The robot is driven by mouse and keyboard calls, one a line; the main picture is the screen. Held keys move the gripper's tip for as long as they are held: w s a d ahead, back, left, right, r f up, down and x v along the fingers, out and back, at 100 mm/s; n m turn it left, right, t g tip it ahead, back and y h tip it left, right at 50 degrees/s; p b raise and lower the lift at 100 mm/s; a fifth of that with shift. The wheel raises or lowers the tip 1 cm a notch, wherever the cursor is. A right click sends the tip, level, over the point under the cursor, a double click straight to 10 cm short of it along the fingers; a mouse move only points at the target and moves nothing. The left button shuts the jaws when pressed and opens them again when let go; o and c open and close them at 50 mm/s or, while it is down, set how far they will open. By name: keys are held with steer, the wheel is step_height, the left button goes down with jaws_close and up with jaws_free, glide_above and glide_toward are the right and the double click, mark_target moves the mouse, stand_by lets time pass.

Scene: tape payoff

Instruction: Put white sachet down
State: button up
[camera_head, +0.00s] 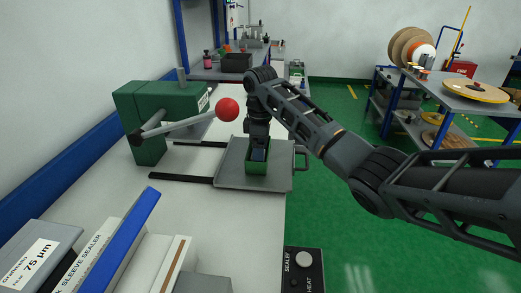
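My gripper (258,152) points straight down over a small green open-topped box (257,169), with its fingertips at or inside the box's opening. The box sits on a grey metal plate (230,172) on the white bench. I cannot make out a white sachet; the gripper and the box walls hide whatever is between or below the fingers. Whether the fingers are open or shut is too small and dark to tell.
A green press (149,105) with a red ball-ended lever (228,110) stands left of the plate. A blue-edged sleeve sealer (115,245) and a control box (303,270) are nearer. A shelf cart with tape reels (475,91) stands right.

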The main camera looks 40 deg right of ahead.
steer(key=shift+r, duration=0.1)
step_height(320, 180, up, 12)
steer(key=p, duration=0.3)
stand_by(0.4)
